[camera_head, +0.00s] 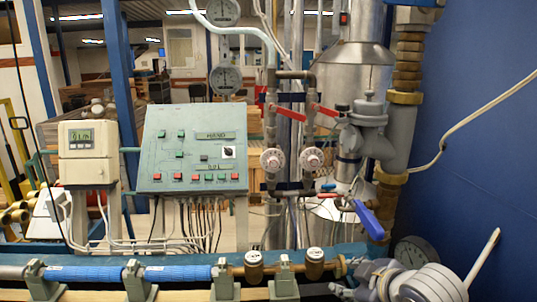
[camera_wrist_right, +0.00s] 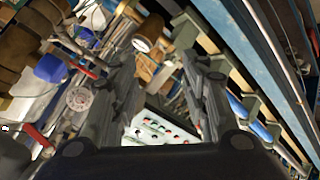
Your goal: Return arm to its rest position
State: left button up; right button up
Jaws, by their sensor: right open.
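My right gripper (camera_wrist_right: 160,85) shows in the right wrist view with its two dark fingers apart and nothing between them. Beyond the gap, apart from the fingers, the control panel (camera_wrist_right: 160,130) of the meter testbench is partly visible. My left gripper is in neither view. In the head view the sloped grey-green control panel (camera_head: 192,150) with red and green buttons stands at the centre left.
Pipes with two red-handled valves (camera_head: 290,113) and round dials rise at the centre. A blue valve handle (camera_head: 367,218) sticks out at the right, beside a blue wall (camera_head: 470,140). Blue piping (camera_head: 180,273) on clamps runs along the front. A white display box (camera_head: 88,152) stands left.

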jog(key=s+f+m+g, duration=0.35)
jog(key=s+f, duration=0.75)
jog(key=f, duration=0.4)
jog(key=s+d+f+m+g+h, duration=0.1)
jog(key=s+d+f+m, duration=0.15)
jog(key=s+f, duration=0.45)
jog(key=s+d+f+m+g+h, duration=0.1)
jog(key=s+f+m+g, duration=0.15)
jog(key=s, duration=0.75)
notch_tip(320, 180, down, 30)
jog(key=s+b, duration=0.2)
jog(key=b, duration=0.1)
jog(key=s+d+f+g+b, duration=0.1)
jog(key=s+d+f+b, duration=0.1)
jog(key=s+f, duration=1.4)
notch_tip(320, 180, down, 2)
jog(key=shift+s+d+f+g+b, duration=0.2)
jog(key=shift+d+g+b, duration=0.15)
jog(key=shift+b, duration=0.2)
